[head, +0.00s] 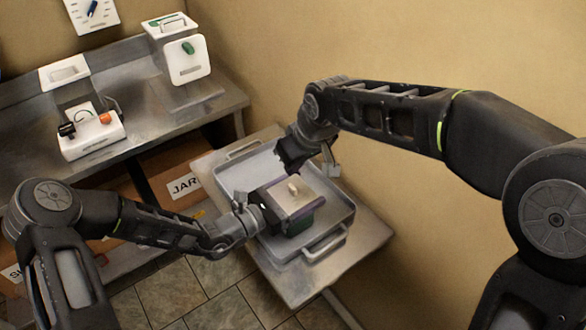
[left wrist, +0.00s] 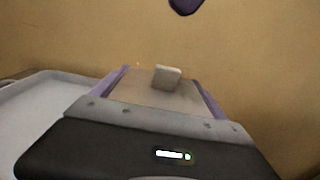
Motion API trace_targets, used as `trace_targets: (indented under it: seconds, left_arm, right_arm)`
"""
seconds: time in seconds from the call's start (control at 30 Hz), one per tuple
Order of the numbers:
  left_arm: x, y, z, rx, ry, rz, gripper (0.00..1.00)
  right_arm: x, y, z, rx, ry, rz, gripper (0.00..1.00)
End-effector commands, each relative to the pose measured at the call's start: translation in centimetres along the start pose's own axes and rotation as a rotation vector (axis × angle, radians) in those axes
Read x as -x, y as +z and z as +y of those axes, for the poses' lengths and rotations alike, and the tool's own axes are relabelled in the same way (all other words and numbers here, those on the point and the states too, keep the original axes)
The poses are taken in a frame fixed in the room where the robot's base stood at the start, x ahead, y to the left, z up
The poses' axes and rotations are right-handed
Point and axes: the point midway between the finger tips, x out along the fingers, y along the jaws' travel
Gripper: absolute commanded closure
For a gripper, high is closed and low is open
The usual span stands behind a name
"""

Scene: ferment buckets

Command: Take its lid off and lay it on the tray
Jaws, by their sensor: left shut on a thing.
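A box-shaped bucket with a beige lid (head: 290,196) and a small pale handle (head: 293,188) sits in the grey tray (head: 338,218). Its green lower part (head: 306,222) shows below. My left gripper (head: 288,200) is shut on the bucket, with its purple fingers along two sides near the top. In the left wrist view the lid (left wrist: 150,93) lies between the fingers, and its grey handle (left wrist: 167,76) stands up. The lid looks seated on the bucket. My right gripper (head: 308,160) is above and behind the bucket, apart from the handle; its finger opening is unclear.
The tray rests on a metal stand (head: 370,245) close to the beige wall. A cardboard box labelled JAR (head: 172,172) is below.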

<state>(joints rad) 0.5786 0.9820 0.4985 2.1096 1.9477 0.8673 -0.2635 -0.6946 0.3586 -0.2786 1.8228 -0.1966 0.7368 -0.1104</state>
Motion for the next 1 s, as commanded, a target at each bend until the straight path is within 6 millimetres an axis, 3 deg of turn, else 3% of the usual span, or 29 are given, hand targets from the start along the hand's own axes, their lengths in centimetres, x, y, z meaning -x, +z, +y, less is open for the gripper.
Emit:
trace_targets:
  seconds: [0.07,0.1,0.3,0.67,0.87,1.0]
  left_arm:
    - [0.1,-0.3,0.0,0.001,0.000,0.007,0.90]
    - [0.1,-0.3,0.0,0.001,0.000,0.006,0.15]
    - [0.0,-0.1,0.0,0.000,0.000,0.002,0.00]
    - [0.6,0.1,0.1,-0.001,0.001,0.001,0.00]
    - [3.3,0.3,0.1,-0.001,0.002,0.002,0.00]
    - [6.2,0.3,0.1,0.000,0.004,0.002,0.00]
  right_arm:
    - [-0.1,0.1,0.0,0.000,0.000,-0.002,1.00]
    - [-0.1,0.1,0.1,-0.001,0.000,-0.002,1.00]
    - [-0.2,0.2,0.1,-0.001,0.001,-0.004,1.00]
    - [0.1,0.1,0.1,-0.001,0.001,-0.005,1.00]
    - [1.1,-0.3,0.1,-0.001,0.001,-0.005,1.00]
    - [1.9,-0.7,0.1,-0.001,0.001,-0.005,1.00]
